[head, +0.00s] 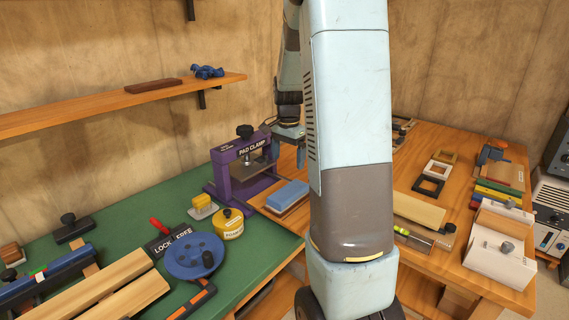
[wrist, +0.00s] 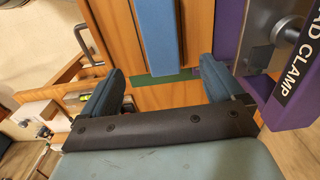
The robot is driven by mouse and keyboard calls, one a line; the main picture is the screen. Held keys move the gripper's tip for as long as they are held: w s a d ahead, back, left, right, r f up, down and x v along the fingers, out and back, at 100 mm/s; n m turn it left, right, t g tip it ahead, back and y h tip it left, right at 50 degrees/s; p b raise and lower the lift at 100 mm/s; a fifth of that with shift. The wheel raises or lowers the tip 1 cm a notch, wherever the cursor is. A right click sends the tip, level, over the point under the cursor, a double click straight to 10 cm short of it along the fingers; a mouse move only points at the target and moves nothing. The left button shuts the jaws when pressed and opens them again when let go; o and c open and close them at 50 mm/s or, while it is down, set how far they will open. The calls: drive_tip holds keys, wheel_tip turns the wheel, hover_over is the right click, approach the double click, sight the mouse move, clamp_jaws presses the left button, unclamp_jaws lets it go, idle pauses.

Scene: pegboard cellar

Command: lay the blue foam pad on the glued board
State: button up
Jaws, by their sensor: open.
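The blue foam pad (head: 287,194) lies flat on a brown wooden board (head: 268,211) in front of the purple pad clamp (head: 236,172). In the wrist view the blue pad (wrist: 157,35) shows beyond the fingertips, with wood along both its sides. I cannot tell whether this wood is the glued board; no glue is visible. My gripper (head: 290,141) is above and behind the pad, beside the clamp, partly hidden by my arm. In the wrist view my gripper (wrist: 162,88) is open, with nothing between its fingers. The clamp (wrist: 228,40) stands close to the right finger.
A yellow round tin (head: 230,225), a blue handwheel (head: 194,256) and a LOCK/FREE plate (head: 166,240) are on the green mat (head: 125,215). A wall shelf (head: 120,105) runs along the left. Several blocks and frames cover the right bench, which my arm partly hides.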

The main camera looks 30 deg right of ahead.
drive_tip(key=s+a+r+n+t, duration=0.3)
drive_tip(key=s+a+r+n, duration=0.4)
drive_tip(key=s+a+r, duration=0.5)
drive_tip(key=s+a+r+n+t, duration=0.1)
drive_tip(key=s+a+n, duration=0.2)
drive_tip(key=s, duration=0.3)
drive_tip(key=s+a+r+n+t, duration=0.1)
drive_tip(key=s+a+r+n, duration=0.1)
drive_tip(key=s, duration=0.5)
drive_tip(key=shift+s+a+r+n+t, duration=0.25)
drive_tip(key=shift+a+n, duration=0.25)
drive_tip(key=shift+n, duration=0.4)
